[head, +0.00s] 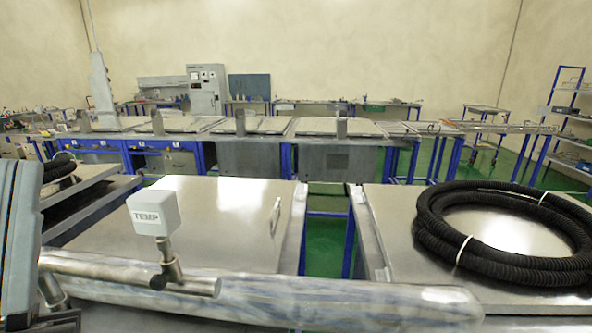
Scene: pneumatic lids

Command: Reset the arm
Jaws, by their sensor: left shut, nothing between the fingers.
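My left gripper (19,190) shows at the left edge of the head view as blue-grey, upright parts close to the camera, partly cut off by the frame. It is shut and holds nothing. It is beside the left end of a large silver pipe (330,300); I cannot tell if they touch. My right gripper is not in view.
A white TEMP box (154,212) stands on a stub above the pipe. Behind are a metal lid with a handle (225,215) and a coiled black hose (440,225) on a metal top. A gap shows green floor (324,235). Benches (345,155) stand farther back.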

